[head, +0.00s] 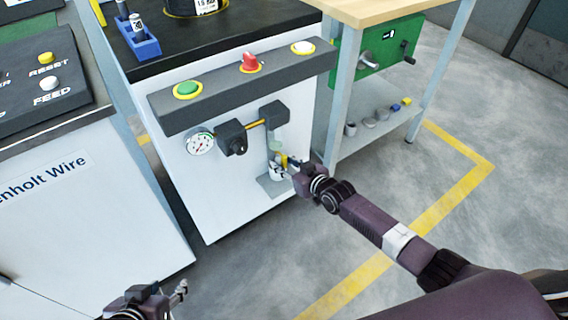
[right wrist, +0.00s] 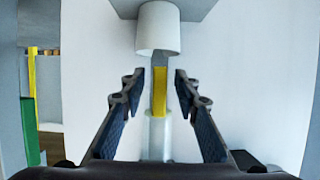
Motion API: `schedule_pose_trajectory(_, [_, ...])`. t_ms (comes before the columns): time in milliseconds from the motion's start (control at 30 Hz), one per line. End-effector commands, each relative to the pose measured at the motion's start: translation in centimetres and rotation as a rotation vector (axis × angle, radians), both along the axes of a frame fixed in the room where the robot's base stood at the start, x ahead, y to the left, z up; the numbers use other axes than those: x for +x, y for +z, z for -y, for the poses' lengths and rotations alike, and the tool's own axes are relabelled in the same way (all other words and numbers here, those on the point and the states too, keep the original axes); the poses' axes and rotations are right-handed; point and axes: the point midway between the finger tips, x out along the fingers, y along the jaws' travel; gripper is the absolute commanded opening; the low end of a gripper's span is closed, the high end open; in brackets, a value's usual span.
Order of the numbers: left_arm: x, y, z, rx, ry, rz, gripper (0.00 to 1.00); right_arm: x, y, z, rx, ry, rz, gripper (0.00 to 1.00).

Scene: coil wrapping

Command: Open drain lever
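The yellow drain lever (head: 284,160) is on the front of the white machine, below a translucent bowl (head: 275,144). A white cup (head: 277,172) stands on a small shelf beneath it. My right gripper (head: 289,163) is at the lever, partly covering it in the head view. In the right wrist view my right gripper (right wrist: 160,74) is open, with the lever (right wrist: 160,92) between its fingers and gaps on both sides. The cup (right wrist: 158,28) appears above the lever there, and the bowl (right wrist: 156,138) below. My left gripper (head: 182,290) is low at the left, away from the lever; its opening is unclear.
A grey panel with a green button (head: 187,89), red knob (head: 250,63) and white button (head: 302,47) juts out above. A gauge (head: 201,144) and black regulator (head: 232,138) sit left of the bowl. A workbench leg (head: 340,110) stands to the right.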

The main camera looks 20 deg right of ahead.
Motion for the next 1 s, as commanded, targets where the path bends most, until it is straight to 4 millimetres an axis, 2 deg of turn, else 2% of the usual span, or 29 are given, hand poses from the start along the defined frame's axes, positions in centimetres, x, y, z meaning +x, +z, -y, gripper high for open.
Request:
schedule_pose_trajectory(267, [0.0,0.0,-0.1,0.000,0.001,0.000,0.40,-1.0,0.2,0.3,0.001,0.001,-0.001,0.29])
schedule_pose_trajectory(800, [0.0,0.0,0.0,0.001,0.001,0.000,0.40,-8.0,3.4,2.9,-0.001,0.001,-0.002,0.29])
schedule_pose_trajectory(1000, [0.0,0.0,0.0,0.001,0.001,0.000,0.40,-9.9,4.3,3.7,0.000,0.000,-0.001,0.29])
